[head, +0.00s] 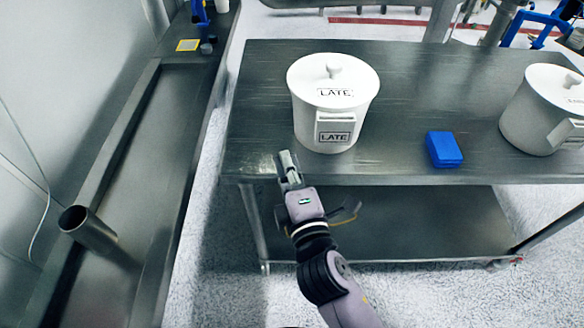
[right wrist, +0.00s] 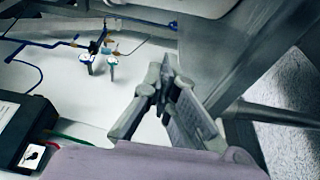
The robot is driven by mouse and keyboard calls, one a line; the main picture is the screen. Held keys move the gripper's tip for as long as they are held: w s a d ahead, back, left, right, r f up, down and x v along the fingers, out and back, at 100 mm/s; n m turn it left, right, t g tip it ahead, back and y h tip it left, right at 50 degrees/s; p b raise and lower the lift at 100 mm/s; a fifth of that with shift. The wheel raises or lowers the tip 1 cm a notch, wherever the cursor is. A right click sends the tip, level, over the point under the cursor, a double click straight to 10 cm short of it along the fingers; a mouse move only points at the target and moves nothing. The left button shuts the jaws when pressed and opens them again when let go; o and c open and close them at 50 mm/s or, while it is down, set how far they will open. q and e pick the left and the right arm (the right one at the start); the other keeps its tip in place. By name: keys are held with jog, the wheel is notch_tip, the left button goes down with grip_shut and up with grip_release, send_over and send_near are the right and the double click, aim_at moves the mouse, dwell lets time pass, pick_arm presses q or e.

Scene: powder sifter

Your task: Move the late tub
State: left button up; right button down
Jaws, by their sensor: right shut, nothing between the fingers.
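The late tub (head: 322,113) is a white lidded tub with a knob on top. It stands upright on the metal table near its left end, with "LATE" labels on the lid and on the front. My right gripper (head: 287,160) is shut and empty, in front of the table's near edge and to the lower left of the tub, apart from it. In the right wrist view the gripper fingers (right wrist: 168,68) meet at their tips with nothing between them. The tub does not show in that view. My left gripper is not in view.
A second white tub (head: 538,118) stands at the right of the table (head: 400,150); its label is cut off. A blue block (head: 443,149) lies between the tubs. A metal counter (head: 140,200) runs along the left, with floor between. The table has a lower shelf.

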aim_at(319, 130)
jog(key=p+x, duration=0.1)
jog(key=x, duration=0.4)
jog(key=shift+w+d+r, duration=0.15)
jog(key=shift+w, duration=0.15)
jog(key=shift+w+d, duration=0.2)
jog(key=shift+d, duration=0.3)
jog(key=shift+w+d, duration=0.25)
jog(key=shift+d, duration=0.3)
jog(key=shift+w+d+p, duration=0.2)
jog(key=shift+d+p, duration=0.15)
jog(key=shift+d, duration=0.15)
